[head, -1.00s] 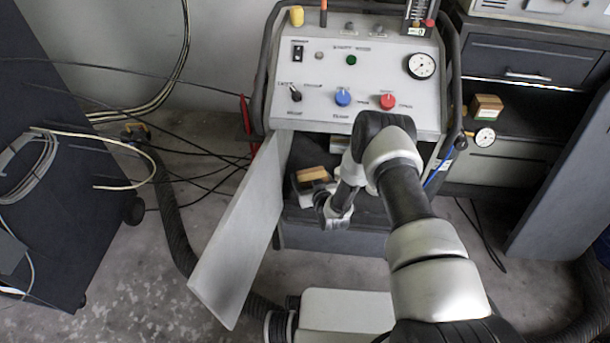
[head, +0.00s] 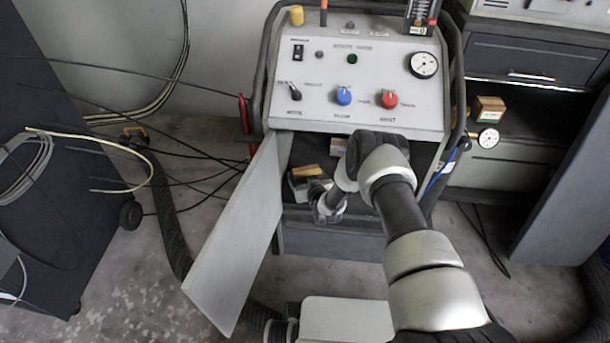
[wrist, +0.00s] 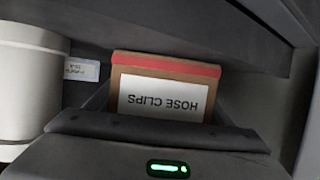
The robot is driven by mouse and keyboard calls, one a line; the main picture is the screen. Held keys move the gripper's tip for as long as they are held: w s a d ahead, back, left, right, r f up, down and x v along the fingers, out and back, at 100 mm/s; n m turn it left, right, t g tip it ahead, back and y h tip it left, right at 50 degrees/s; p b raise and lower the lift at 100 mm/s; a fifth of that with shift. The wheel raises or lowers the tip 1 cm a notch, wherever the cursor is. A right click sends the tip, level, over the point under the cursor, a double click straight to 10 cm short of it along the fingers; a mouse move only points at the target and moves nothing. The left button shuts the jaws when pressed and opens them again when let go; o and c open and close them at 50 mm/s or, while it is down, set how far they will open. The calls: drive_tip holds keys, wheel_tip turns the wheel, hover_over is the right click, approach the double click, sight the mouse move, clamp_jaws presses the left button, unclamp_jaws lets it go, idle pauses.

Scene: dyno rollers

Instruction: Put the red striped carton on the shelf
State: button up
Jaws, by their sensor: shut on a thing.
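The red striped carton is a brown box with a red band and a white label reading HOSE CLIPS, upside down in the wrist view (wrist: 165,88). My gripper (wrist: 158,122) is shut on it, with the dark gripper body covering its lower part. In the head view the carton's tan top (head: 307,171) shows at my gripper (head: 304,184), inside the open compartment under the control panel. The shelf is not clearly told apart in the dark compartment, and I cannot tell whether the carton touches any surface.
A white cylinder (wrist: 28,85) stands left of the carton in the wrist view, close to a small white label (wrist: 82,69). The open cabinet door (head: 238,235) is left of my arm. The control panel (head: 355,75) overhangs the compartment. Another box (head: 488,108) sits at right.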

drive_tip(key=o, duration=0.9)
drive_tip(key=shift+s+d+r, duration=0.1)
drive_tip(key=shift+s+r, duration=0.15)
drive_tip(key=p+v, duration=0.4)
drive_tip(key=v, duration=0.7)
drive_tip(key=shift+s, duration=0.25)
